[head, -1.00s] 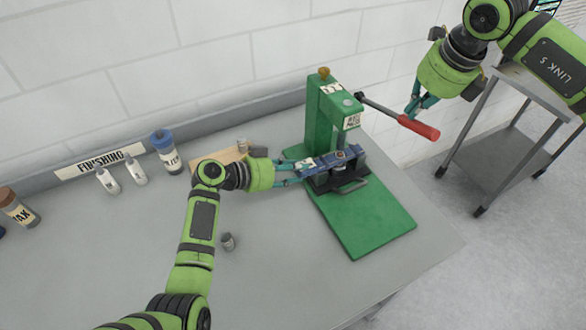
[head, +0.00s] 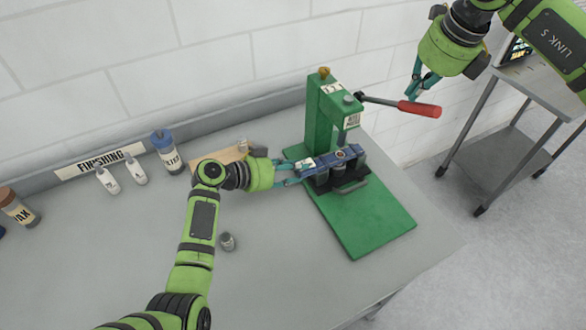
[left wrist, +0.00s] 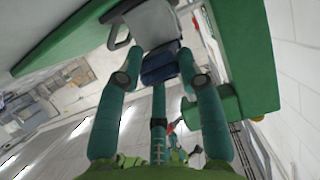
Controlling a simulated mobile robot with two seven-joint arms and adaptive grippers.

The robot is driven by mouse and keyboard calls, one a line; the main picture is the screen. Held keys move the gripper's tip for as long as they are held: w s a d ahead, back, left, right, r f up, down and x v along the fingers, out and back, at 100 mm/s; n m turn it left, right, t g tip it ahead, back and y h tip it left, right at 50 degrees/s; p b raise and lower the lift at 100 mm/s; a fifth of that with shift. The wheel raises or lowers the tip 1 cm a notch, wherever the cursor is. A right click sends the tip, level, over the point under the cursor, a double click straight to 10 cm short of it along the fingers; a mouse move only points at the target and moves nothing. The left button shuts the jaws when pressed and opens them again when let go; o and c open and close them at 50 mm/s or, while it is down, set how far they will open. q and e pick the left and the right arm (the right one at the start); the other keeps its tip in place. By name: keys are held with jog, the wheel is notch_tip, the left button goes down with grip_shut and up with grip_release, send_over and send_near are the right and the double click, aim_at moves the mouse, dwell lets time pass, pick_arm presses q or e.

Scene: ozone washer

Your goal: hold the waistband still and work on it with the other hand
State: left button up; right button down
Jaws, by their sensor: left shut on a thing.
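The blue denim waistband (head: 326,160) lies across the dark lower part of the green press (head: 326,112). My left gripper (head: 296,171) is shut on its left end; in the left wrist view the blue cloth (left wrist: 159,66) shows between the fingers (left wrist: 159,85). The press lever's red handle (head: 420,109) points right, nearly level. My right gripper (head: 416,94) is at this handle, fingers pointing down at its top side. Whether its fingers grip the handle or stand apart from it is unclear.
The press stands on a green base plate (head: 362,228) near the bench's right edge. A small grey item (head: 227,241) lies near my left arm. Bottles, including a blue-capped one (head: 167,152), stand along the back left. A metal cart (head: 505,165) stands right of the bench.

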jog(key=shift+r, duration=0.1)
jog(key=shift+w+a+r, duration=0.25)
jog(key=shift+w+r, duration=0.15)
jog(key=shift+r, duration=0.35)
jog(key=shift+w+a+r, duration=0.25)
jog(key=shift+w+r, duration=0.15)
jog(key=shift+r, duration=0.3)
jog(key=c, duration=1.1)
grip_release()
jog(key=shift+v, duration=3.5)
